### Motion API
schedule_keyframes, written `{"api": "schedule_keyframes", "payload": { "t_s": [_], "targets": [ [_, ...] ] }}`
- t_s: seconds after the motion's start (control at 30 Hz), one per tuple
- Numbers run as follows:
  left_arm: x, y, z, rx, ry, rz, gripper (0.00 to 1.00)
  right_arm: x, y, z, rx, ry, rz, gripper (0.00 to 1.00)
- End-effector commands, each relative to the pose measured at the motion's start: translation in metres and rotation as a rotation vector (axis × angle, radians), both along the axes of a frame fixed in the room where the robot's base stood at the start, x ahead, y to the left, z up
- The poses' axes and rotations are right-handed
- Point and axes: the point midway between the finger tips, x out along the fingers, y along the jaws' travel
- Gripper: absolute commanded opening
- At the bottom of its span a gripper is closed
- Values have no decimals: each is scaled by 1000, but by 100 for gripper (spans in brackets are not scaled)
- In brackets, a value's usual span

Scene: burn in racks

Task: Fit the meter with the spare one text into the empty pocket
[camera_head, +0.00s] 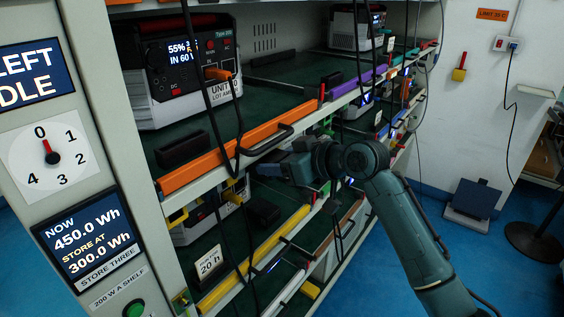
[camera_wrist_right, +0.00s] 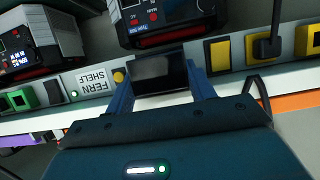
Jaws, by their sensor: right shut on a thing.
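My right gripper (camera_head: 266,170) reaches in from the right at the lower shelf's front, below the orange-edged shelf. In the right wrist view its two blue fingers (camera_wrist_right: 160,88) are shut on a dark rectangular block, which looks like the meter (camera_wrist_right: 160,76). The block lies at the shelf's front strip, between a yellow knob and a yellow square. I cannot tell whether it sits in a pocket or just in front of one. No text on it is readable. In the head view the gripper hides it. My left gripper is not in view.
A FERN SHELF label (camera_wrist_right: 92,80) and a yellow plug (camera_wrist_right: 262,47) sit along the strip. Power units (camera_head: 185,65) stand on the shelves. Cables (camera_head: 215,95) hang before the rack. A control post (camera_head: 85,170) stands at left.

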Motion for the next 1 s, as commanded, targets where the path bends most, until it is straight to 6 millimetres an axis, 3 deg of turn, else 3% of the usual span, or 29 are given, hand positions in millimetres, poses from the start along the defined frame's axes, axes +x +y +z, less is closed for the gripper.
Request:
{"api": "schedule_keyframes", "payload": {
  "t_s": [0.7, 0.73, 1.0],
  "targets": [
    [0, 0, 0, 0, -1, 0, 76, 11, 15, 1, 1, -2, -1, 18],
    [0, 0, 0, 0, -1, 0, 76, 11, 15, 1, 2, -3, -1, 55],
    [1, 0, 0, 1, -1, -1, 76, 11, 15, 1, 0, -1, 0, 77]
  ]
}}
